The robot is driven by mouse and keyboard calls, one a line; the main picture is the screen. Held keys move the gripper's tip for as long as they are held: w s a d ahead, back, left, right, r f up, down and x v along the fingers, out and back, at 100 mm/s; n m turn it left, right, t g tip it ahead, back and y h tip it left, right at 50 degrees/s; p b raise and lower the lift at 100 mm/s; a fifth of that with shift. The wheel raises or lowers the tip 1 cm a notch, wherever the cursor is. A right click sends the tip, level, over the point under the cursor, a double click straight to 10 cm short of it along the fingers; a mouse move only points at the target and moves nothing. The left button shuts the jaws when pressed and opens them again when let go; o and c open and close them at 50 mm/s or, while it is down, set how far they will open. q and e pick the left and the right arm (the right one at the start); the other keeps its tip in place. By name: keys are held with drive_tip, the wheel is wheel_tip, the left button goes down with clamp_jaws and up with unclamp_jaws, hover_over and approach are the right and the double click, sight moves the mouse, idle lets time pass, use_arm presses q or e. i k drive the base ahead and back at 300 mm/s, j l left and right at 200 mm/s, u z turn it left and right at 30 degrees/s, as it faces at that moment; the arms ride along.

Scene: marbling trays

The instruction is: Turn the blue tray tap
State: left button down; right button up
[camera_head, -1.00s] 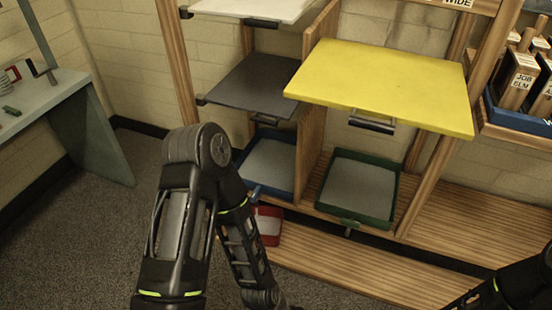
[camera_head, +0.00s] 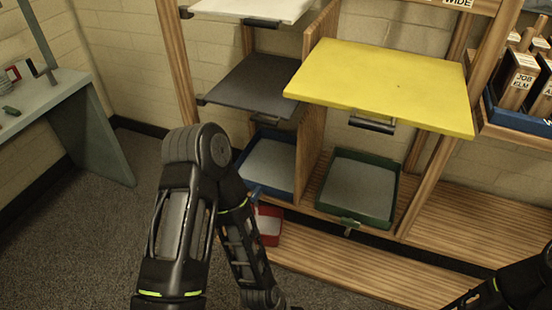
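The blue tray (camera_head: 290,185) sits low in the wooden rack, left of the upright divider, with a grey inside. Its blue tap (camera_head: 255,192) sticks out at the front left corner, right beside my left forearm, which may hide part of it. My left arm rises from the bottom, bends at the elbow and runs down past the tap to the bottom edge. My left gripper is out of view below. Only a piece of my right arm shows at the bottom right, and its gripper is out of view.
A green tray (camera_head: 388,212) with a green tap (camera_head: 350,223) stands right of the divider. A red-edged tray-like thing (camera_head: 270,238) lies below the blue tray. A yellow board (camera_head: 385,85) and a dark board (camera_head: 252,85) jut out above. Carpet floor is open at left.

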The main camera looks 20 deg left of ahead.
sight(258, 191)
drive_tip(key=i+j+u, duration=0.1)
drive_tip(key=i+j, duration=0.25)
drive_tip(key=j, duration=0.2)
drive_tip(key=i+j, duration=0.3)
drive_tip(key=j, duration=0.2)
drive_tip(key=u, duration=0.05)
